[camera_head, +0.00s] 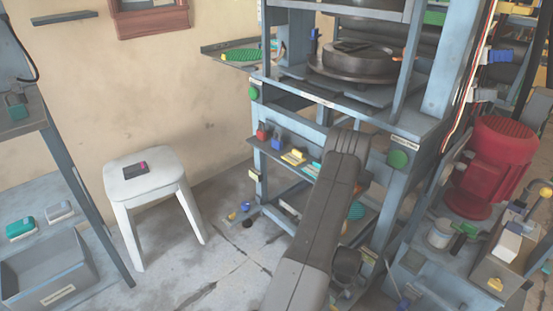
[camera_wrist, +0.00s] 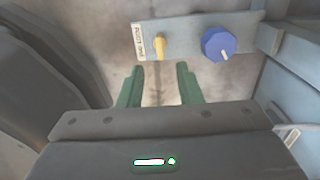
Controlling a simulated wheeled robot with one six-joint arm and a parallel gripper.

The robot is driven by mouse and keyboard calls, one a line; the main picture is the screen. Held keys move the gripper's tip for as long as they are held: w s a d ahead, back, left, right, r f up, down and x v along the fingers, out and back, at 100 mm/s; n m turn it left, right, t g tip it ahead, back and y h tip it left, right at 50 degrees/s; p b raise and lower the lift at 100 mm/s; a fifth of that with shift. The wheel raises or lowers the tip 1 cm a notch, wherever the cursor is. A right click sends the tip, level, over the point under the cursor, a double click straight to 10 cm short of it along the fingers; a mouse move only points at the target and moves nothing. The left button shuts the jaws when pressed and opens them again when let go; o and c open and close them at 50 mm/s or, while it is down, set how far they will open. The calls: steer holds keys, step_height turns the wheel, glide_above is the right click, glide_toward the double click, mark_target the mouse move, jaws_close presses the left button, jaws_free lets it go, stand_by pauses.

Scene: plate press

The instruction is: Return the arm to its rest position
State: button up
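My gripper (camera_wrist: 160,72) shows in the wrist view with its two green fingers spread apart. Nothing is between the fingers. Just beyond the fingertips is a grey panel (camera_wrist: 187,40) with a small yellow lever (camera_wrist: 160,45) and a round blue knob (camera_wrist: 218,44). The lever is almost in line with the gap between the fingers, and the knob is to its right. The fingers look apart from both. In the head view my arm (camera_head: 322,220) reaches up from the bottom edge and bends down in front of the press; the fingers cannot be made out there.
The blue-grey press frame (camera_head: 320,95) stands close around my arm, with a shelf of small coloured parts. A red motor (camera_head: 492,165) is on the right. A white stool (camera_head: 143,175) stands left. The floor between stool and press is mostly clear.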

step_height(320, 180, down, 8)
steer(key=shift+b, duration=1.15)
steer(key=shift+r, duration=0.1)
